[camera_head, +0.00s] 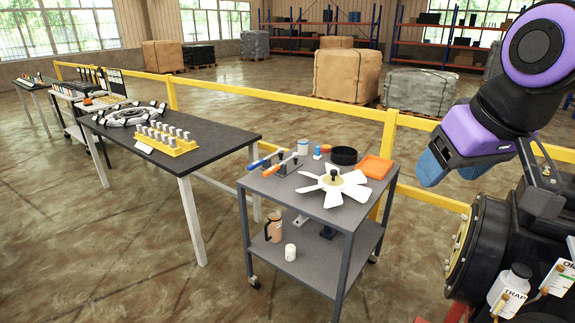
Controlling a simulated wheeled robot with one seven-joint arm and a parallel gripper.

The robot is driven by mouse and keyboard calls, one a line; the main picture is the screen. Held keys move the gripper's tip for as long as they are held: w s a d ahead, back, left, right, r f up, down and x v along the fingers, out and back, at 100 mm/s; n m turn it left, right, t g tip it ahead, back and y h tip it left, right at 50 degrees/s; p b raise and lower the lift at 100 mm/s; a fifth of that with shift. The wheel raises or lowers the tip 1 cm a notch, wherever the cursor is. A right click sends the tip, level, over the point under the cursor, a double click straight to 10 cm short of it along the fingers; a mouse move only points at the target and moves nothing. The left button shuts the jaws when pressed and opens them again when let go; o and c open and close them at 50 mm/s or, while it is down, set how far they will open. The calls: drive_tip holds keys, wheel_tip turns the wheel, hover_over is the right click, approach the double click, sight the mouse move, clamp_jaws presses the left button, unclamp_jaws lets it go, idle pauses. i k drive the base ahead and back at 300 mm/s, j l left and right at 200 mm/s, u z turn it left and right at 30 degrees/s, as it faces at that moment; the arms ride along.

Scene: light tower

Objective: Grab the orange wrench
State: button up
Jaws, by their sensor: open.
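An orange-handled tool (279,165), which looks like the orange wrench, lies on the top shelf of a grey cart (338,214), near its back left side. Its handle points to the lower left and its thin shaft runs up to the right. A similar blue-handled tool (258,161) lies just left of it. Part of my purple and black arm shows at the upper right, well away from the orange-handled tool.
The cart top also holds a white fan (337,187), a black ring or bowl (343,156) and an orange tray (376,167). A dark table (225,141) stands left of the cart. A yellow rail (300,104) runs behind; black machinery (500,245) stands at right. The front left floor is clear.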

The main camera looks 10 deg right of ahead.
sight(296, 156)
drive_tip(key=i+l, duration=0.1)
drive_tip(key=i, duration=0.3)
drive_tip(key=k+j, duration=0.1)
drive_tip(key=k, duration=0.25)
drive_tip(key=i+j+z, duration=0.3)
drive_tip(key=i+j, duration=0.25)
drive_tip(key=i+j+z, duration=0.15)
drive_tip(key=i+j, duration=0.2)
drive_tip(key=i+j+z, duration=0.15)
drive_tip(key=i+j, duration=0.2)
drive_tip(key=i+j+z, duration=0.15)
drive_tip(key=j, duration=0.3)
drive_tip(key=i+j+z, duration=0.15)
drive_tip(key=i+j, duration=0.2)
drive_tip(key=i+j+z, duration=0.15)
drive_tip(key=j, duration=0.4)
drive_tip(key=i, duration=0.05)
